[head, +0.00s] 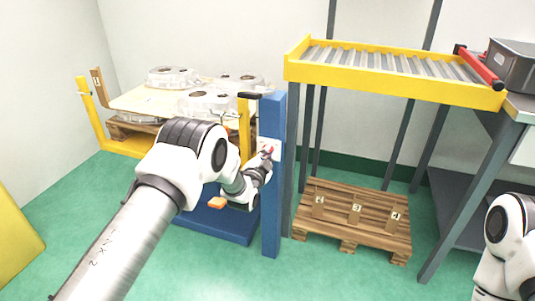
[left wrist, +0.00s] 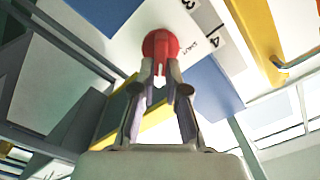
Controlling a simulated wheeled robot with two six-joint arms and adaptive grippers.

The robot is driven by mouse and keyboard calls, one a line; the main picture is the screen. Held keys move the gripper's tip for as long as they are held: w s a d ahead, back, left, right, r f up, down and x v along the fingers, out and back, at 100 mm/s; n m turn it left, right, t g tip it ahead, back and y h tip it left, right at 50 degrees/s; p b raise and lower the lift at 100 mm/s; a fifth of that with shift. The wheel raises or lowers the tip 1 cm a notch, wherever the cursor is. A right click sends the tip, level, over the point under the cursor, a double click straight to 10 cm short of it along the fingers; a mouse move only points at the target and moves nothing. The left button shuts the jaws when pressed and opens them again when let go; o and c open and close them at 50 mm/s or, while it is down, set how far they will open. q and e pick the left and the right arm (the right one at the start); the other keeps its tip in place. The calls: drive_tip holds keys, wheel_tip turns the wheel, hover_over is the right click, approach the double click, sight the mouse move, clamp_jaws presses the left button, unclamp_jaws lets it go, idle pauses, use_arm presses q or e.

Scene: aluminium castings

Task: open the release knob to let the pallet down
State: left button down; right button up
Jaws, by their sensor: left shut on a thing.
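The red release knob (left wrist: 160,46) sits on a white plate (left wrist: 203,22) with printed numbers and marks, on the blue post (head: 271,215). My left gripper (left wrist: 165,82) is shut on the knob's red grip; in the head view the left gripper (head: 265,160) meets the post at the knob. The pallet (head: 135,129) is up on the yellow lift frame (head: 128,147) left of the post. It carries a pale sheet (head: 137,100) with several aluminium castings (head: 208,103). My right gripper is out of view; only part of my right arm shows at the right edge.
A yellow roller conveyor (head: 395,77) stands right of the post. An empty wooden pallet (head: 352,226) with numbered boards lies on the green floor beneath it. A workbench (head: 520,108) with a dark grey box (head: 513,66) is at the right. A yellow panel (head: 22,225) is at the left edge.

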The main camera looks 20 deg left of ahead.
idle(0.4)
use_arm(q)
drive_tip(key=c, duration=1.2)
unclamp_jaws()
drive_tip(key=shift+s, duration=0.1)
drive_tip(key=s, duration=1.1)
drive_tip(key=shift+s+a, duration=0.2)
drive_tip(key=shift+s, duration=0.2)
drive_tip(key=shift+f, duration=0.1)
